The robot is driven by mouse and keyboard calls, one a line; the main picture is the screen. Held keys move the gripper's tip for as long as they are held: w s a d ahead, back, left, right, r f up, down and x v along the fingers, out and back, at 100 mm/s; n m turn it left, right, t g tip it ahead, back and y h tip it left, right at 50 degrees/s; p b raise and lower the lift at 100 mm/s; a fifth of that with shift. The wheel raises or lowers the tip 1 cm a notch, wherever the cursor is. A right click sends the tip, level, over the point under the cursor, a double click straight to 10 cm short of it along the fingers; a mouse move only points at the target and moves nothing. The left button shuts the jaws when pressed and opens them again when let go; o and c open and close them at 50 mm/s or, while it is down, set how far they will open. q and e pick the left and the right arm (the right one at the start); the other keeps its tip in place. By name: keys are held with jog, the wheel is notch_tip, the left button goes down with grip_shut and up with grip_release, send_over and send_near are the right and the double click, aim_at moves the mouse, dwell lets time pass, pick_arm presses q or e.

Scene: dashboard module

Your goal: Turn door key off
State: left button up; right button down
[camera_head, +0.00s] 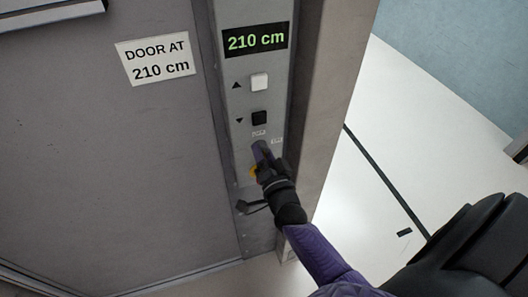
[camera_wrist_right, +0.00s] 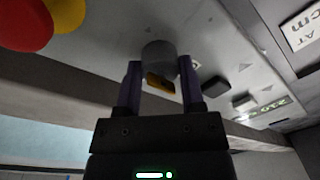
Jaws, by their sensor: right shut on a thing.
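The control panel (camera_head: 237,100) is a grey upright strip with a green 210 cm display (camera_head: 255,39), a white up button (camera_head: 259,82) and a black down button (camera_head: 259,118). My right gripper (camera_head: 261,150) is at the panel below the black button. In the right wrist view, its two purple fingers are shut on the orange-brown door key (camera_wrist_right: 160,83), which sits at a grey round lock cylinder (camera_wrist_right: 158,54). The gripper hides the key and lock in the head view. Small labels (camera_head: 259,133) show just above the fingertips; their text is unclear. My left gripper is not in view.
A red knob (camera_wrist_right: 24,24) with a yellow base (camera_wrist_right: 68,14) stands out from the panel close to the right gripper. The grey door (camera_head: 110,170) with a DOOR AT 210 cm sign (camera_head: 156,58) lies left. Pale floor (camera_head: 400,130) is open to the right.

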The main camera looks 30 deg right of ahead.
jog(key=shift+f+n, duration=0.1)
jog(key=shift+n, duration=0.2)
jog(key=c, duration=0.6)
grip_release()
jog(key=o, duration=0.4)
jog(key=v, duration=1)
jog(key=shift+p, duration=0.35)
